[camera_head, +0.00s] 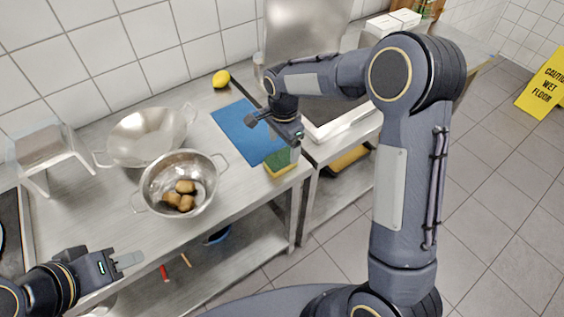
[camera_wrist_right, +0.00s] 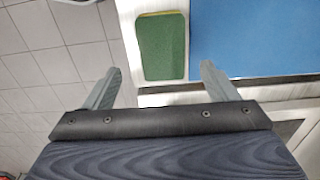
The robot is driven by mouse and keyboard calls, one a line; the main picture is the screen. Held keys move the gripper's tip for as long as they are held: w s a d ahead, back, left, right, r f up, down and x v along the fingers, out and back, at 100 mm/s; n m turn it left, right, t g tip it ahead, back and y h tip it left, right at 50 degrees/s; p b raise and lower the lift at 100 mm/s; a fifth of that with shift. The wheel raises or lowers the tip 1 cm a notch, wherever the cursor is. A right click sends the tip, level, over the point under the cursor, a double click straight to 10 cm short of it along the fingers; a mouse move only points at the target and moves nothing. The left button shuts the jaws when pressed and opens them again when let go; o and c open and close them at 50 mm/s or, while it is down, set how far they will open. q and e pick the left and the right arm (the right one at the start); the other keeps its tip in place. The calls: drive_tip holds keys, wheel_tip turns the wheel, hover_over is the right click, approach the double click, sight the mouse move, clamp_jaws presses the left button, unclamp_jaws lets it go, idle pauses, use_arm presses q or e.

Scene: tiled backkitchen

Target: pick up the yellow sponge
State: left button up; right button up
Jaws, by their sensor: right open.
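The sponge (camera_head: 281,163), green on top with a yellow side, lies on the metal counter at the front edge of a blue mat. In the right wrist view the sponge (camera_wrist_right: 163,46) shows its green top with a thin yellow rim, ahead of the fingers. My right gripper (camera_head: 283,137) is above the mat and the sponge; its fingers (camera_wrist_right: 158,85) are open with nothing between them. My left gripper (camera_head: 130,260) is at the lower left, in front of the counter and away from the sponge; whether its fingers are parted is unclear.
The blue mat (camera_head: 236,127) lies beside the sponge. Two metal colanders stand to the left; the nearer colander (camera_head: 150,199) holds several brown potatoes (camera_head: 185,187). The counter's front edge (camera_head: 262,213) is close to the sponge.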

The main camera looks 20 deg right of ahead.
sight(282, 157)
wheel_tip(282, 157, down, 6)
drive_tip(key=shift+w+a+r+p, duration=0.1)
drive_tip(key=shift+w+r+p, duration=0.05)
drive_tip(key=shift+p, duration=0.45)
drive_tip(key=c, duration=1.1)
